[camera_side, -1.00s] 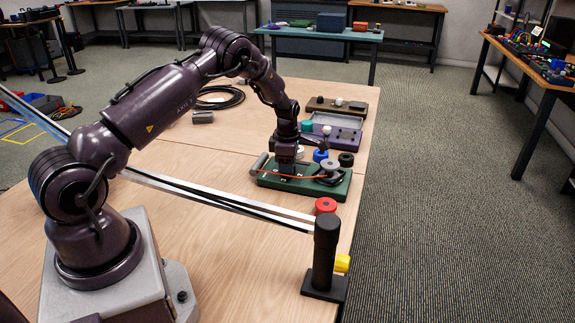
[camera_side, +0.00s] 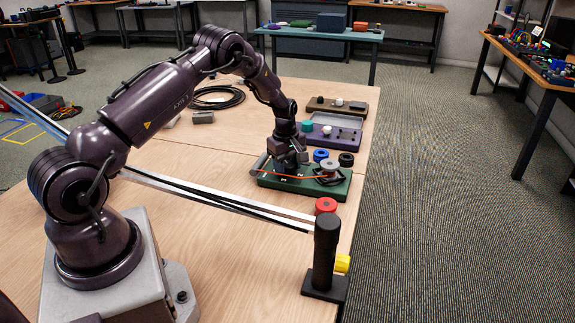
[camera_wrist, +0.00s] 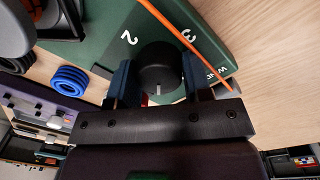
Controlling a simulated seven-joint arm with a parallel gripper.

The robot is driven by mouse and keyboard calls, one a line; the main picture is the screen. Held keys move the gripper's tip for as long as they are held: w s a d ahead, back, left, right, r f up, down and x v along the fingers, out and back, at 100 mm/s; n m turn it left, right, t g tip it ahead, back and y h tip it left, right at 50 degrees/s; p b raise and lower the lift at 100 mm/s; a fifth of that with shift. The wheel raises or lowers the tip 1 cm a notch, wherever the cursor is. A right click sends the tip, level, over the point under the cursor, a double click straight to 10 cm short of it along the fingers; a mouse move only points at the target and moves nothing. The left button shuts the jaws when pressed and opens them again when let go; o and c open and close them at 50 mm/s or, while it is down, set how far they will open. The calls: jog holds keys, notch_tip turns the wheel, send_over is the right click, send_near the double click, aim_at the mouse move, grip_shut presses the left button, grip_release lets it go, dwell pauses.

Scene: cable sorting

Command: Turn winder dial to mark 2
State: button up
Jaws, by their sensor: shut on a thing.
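The winder is a green base (camera_side: 335,190) on the table with an orange cable (camera_side: 307,178) stretched across it to a grey-topped spool (camera_side: 329,165). In the wrist view its black round dial (camera_wrist: 160,66) sits between my fingers, with a pale pointer line on the side near my gripper. White marks 2 (camera_wrist: 130,38) and 3 (camera_wrist: 190,36) show on the green base (camera_wrist: 95,50) beyond the dial. My gripper (camera_wrist: 156,82) is shut on the dial. In the side view my gripper (camera_side: 290,165) is low over the base and hides the dial.
A red spool (camera_side: 326,205) and a black post (camera_side: 326,245) stand nearer the camera. Blue (camera_side: 320,155) and black (camera_side: 346,159) rings lie beside the base.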

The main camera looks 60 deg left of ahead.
aim_at(288, 163)
jog(key=m, duration=0.6)
jog(key=shift+m, duration=0.3)
jog(key=m, duration=0.6)
jog(key=shift+h, duration=0.3)
jog(key=m, duration=0.6)
jog(key=shift+w+a+m+g, duration=0.1)
jog(key=shift+m+g, duration=0.2)
jog(key=m, duration=0.6)
jog(key=shift+m, duration=0.4)
jog(key=o, duration=0.6)
jog(key=shift+o, duration=0.2)
notch_tip(288, 163, up, 13)
jog(key=shift+w+a, duration=0.2)
